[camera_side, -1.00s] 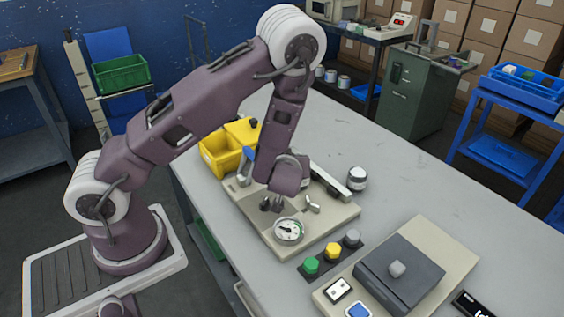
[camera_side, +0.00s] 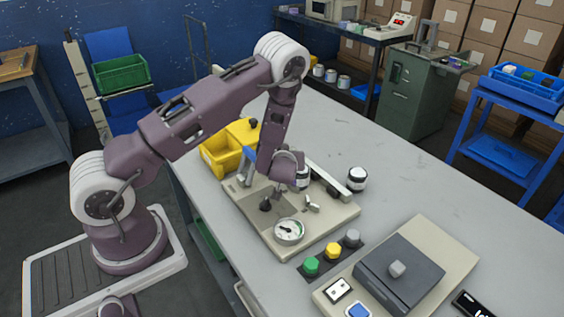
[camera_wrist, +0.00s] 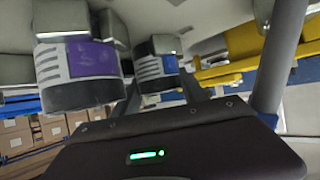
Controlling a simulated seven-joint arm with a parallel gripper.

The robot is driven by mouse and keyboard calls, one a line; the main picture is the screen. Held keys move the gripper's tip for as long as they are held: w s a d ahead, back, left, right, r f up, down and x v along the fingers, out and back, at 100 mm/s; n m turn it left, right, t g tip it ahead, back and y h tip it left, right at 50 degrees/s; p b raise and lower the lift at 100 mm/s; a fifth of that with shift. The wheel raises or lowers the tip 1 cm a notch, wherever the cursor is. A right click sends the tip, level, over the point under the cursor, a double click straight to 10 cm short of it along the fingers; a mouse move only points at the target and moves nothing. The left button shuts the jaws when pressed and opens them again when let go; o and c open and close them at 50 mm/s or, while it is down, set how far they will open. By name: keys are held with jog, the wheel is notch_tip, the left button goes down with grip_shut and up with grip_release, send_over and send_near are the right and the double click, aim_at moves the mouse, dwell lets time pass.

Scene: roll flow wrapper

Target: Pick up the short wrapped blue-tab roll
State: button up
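In the wrist view a roll with a blue-and-white striped wrap (camera_wrist: 160,68) and dark ends shows beyond my fingers. A larger-looking roll with a purple patch (camera_wrist: 92,58) is left of it. In the side view one white-and-black roll (camera_side: 303,180) stands partly hidden behind my wrist, and another roll (camera_side: 357,179) stands to its right. I cannot match the rolls between views with certainty.
The beige plate (camera_side: 258,230) carries a round dial (camera_side: 289,231), a wing-shaped metal part (camera_side: 312,202) and a long rail (camera_side: 330,180). A yellow bin (camera_side: 220,155) stands behind left. The table's far right is clear.

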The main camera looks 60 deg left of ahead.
jog(key=c, duration=0.4)
jog(key=shift+r, duration=0.1)
notch_tip(320, 180, up, 10)
jog(key=shift+f, duration=0.1)
dwell(0.4)
